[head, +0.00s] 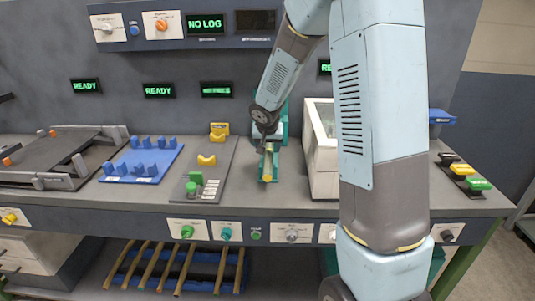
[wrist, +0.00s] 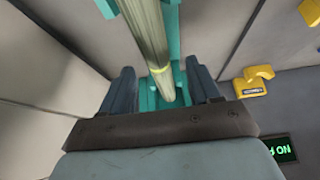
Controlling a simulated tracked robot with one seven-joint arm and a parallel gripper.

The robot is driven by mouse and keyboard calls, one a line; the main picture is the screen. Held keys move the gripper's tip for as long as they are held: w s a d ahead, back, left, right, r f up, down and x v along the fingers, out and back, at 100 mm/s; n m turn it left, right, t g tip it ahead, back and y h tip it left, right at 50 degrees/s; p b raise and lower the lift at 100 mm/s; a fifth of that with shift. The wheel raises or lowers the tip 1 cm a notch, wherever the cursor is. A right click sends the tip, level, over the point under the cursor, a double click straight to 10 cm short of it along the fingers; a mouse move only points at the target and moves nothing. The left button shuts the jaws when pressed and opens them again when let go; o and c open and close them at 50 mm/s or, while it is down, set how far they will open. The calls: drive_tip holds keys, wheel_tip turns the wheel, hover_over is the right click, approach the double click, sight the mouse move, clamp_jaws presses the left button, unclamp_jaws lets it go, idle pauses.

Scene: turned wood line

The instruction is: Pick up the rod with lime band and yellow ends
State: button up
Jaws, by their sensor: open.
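A pale wooden rod (wrist: 149,32) with a narrow yellow-green band lies in a teal holder (wrist: 176,75) in the wrist view. In the head view the near end of a rod (head: 267,177), yellowish, shows at the teal holder (head: 284,125) on the bench, below my gripper. My gripper (wrist: 159,68) is open, with one dark finger on each side of the rod; whether either finger touches it I cannot tell. In the head view my wrist hides much of the rod and the fingertips.
Several rods (head: 180,270) lie in a blue tray on the lower shelf. A cream box (head: 320,165) stands close right of the holder. A grey plate (head: 212,172) with yellow and green parts, and a blue fixture (head: 143,160), are to the left. A panel reads NO LOG (head: 206,24).

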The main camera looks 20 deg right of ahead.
sight(269, 150)
drive_tip(key=shift+x, duration=1.5)
drive_tip(key=shift+d, duration=0.15)
drive_tip(key=shift+c, duration=0.3)
clamp_jaws()
